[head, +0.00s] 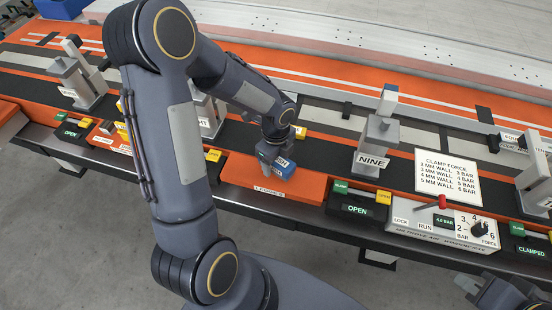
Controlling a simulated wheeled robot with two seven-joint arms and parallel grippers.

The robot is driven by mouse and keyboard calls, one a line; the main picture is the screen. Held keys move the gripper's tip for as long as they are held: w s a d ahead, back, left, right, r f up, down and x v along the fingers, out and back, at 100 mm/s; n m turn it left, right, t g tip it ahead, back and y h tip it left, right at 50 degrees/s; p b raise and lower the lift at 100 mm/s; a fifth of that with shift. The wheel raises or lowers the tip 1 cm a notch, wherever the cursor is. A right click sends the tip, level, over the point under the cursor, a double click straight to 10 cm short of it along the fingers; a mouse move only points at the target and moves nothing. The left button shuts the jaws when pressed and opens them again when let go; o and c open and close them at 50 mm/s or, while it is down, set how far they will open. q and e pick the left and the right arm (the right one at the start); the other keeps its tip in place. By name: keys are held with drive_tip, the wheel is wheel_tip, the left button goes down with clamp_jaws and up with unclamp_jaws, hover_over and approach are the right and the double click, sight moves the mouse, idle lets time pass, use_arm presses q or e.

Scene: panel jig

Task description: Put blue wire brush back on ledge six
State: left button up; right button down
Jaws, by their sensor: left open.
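The blue wire brush (284,167), a blue block with a white label ending in "SH", is on the orange ledge (235,170), whose front label seems to read "LEDGE 6". My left gripper (270,158) is right at the brush, pointing down over the ledge, with its jaws open. My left arm hides part of the ledge's surroundings, and the fingers are too small to show whether they touch the brush. Part of my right gripper (490,294) shows at the lower right corner, away from the ledge; its jaws are not clear.
Right of the ledge stand a clamp marked NINE (376,147), an OPEN clamp switch box (354,205) and a control box (445,224) with a red lever and dial. More clamps (78,80) stand at left. A clamp-force sheet (447,176) lies behind the control box.

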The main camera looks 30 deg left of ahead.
use_arm(q)
drive_tip(key=shift+r, duration=0.15)
wheel_tip(320, 180, up, 12)
drive_tip(key=p, duration=0.1)
drive_tip(key=s+d+r+n+t+h, duration=0.2)
drive_tip(key=s+r+n, duration=0.1)
drive_tip(key=s+n, duration=0.5)
drive_tip(key=s+d+r+n+t+h, duration=0.1)
drive_tip(key=s+d+r+n+t, duration=0.1)
drive_tip(key=s+n, duration=0.7)
wheel_tip(320, 180, up, 2)
drive_tip(key=n+t, duration=0.1)
drive_tip(key=n, duration=0.3)
drive_tip(key=shift+n+t+h, duration=0.3)
drive_tip(key=shift+h, duration=0.1)
drive_tip(key=shift+d+r, duration=0.1)
